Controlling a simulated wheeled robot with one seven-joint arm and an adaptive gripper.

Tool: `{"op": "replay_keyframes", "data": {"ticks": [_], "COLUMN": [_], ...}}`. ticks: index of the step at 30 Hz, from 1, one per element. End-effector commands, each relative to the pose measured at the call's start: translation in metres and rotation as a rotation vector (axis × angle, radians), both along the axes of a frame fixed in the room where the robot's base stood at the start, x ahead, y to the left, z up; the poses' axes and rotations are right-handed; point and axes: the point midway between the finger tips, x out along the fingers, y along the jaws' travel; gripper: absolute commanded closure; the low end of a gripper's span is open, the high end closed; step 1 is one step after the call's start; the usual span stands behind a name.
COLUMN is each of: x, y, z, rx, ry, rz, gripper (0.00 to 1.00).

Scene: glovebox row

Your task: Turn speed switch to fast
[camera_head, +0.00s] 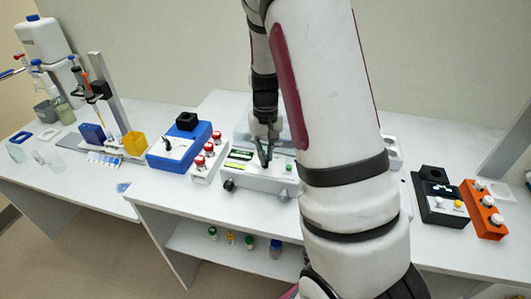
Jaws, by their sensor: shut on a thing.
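A white-grey bench device (258,183) with a sloped front panel stands on the white bench in the middle of the head view. My gripper (265,161) points down onto this panel, right of the display strips. Its fingers are close together, shut on a small part there that I take to be the speed switch. The fingers cover that part, so its setting cannot be read. My arm hides the device's right side.
A blue device (180,145) and several red-capped bottles in a white rack (206,163) stand close on the left. A black device (439,198) and an orange block (484,210) stand on the right. Several small bottles are on the shelf below.

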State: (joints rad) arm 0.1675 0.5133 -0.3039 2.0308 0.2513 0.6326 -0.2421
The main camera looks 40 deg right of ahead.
Motion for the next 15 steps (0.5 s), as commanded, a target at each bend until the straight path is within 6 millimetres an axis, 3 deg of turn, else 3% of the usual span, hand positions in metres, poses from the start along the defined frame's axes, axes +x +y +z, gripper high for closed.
{"op": "replay_keyframes", "data": {"ticks": [15], "x": [0.0014], "y": [0.0008], "z": [0.0007], "rx": [0.000], "ry": [-0.001], "rz": [-0.286], "gripper": [1.00]}}
